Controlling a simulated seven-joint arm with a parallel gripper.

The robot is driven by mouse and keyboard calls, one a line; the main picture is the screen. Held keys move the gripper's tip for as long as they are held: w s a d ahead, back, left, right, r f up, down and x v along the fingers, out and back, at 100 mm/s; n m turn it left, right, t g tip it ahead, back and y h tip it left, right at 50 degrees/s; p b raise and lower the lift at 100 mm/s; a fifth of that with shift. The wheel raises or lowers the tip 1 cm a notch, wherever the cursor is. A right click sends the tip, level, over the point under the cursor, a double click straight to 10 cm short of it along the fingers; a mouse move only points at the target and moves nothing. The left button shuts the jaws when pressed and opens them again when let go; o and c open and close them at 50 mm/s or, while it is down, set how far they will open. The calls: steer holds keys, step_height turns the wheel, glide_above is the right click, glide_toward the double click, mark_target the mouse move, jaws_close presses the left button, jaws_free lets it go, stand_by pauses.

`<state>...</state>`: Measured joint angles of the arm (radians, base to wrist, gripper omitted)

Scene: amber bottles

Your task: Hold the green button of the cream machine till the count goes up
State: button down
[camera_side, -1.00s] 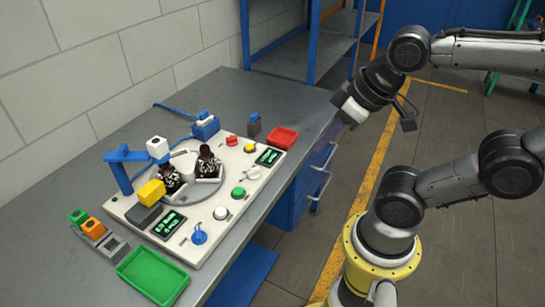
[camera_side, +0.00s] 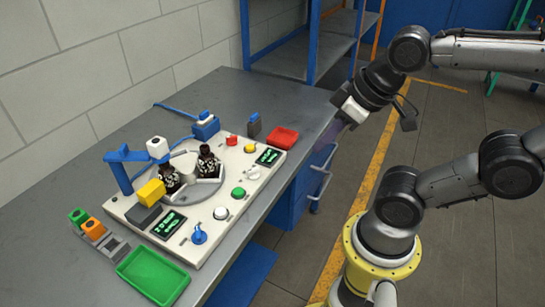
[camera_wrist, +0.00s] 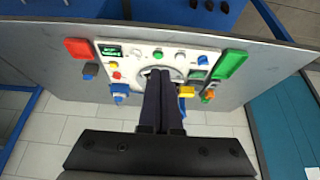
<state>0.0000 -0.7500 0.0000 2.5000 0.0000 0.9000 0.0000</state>
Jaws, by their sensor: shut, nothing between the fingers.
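The cream machine (camera_side: 222,221) sits on the grey bench. Its green button (camera_side: 238,193) is on the front side between two white knobs, with nothing touching it. It also shows in the wrist view (camera_wrist: 157,54). Lit displays sit at the machine's left (camera_side: 168,223) and right (camera_side: 269,156); their digits are too small to read. Dark bottles (camera_side: 208,161) with patterned labels stand on the round turntable. My gripper (camera_wrist: 160,72) is shut and empty. In the side view it hangs off to the right of the machine, apart from the button.
A green tray (camera_side: 153,276) lies left of the machine and a red tray (camera_side: 283,138) right of it. A blue arm (camera_side: 118,172) and a yellow block (camera_side: 151,193) rise beside the turntable. A shelf rack stands behind the bench.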

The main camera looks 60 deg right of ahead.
steer(key=m+t+y, duration=0.1)
steer(key=m+t, duration=0.3)
steer(key=m, duration=0.4)
glide_above(241, 193)
step_height(241, 193, down, 11)
steer(key=shift+d+f, duration=0.1)
steer(key=shift+f, duration=0.3)
steer(key=shift+f, duration=4.4)
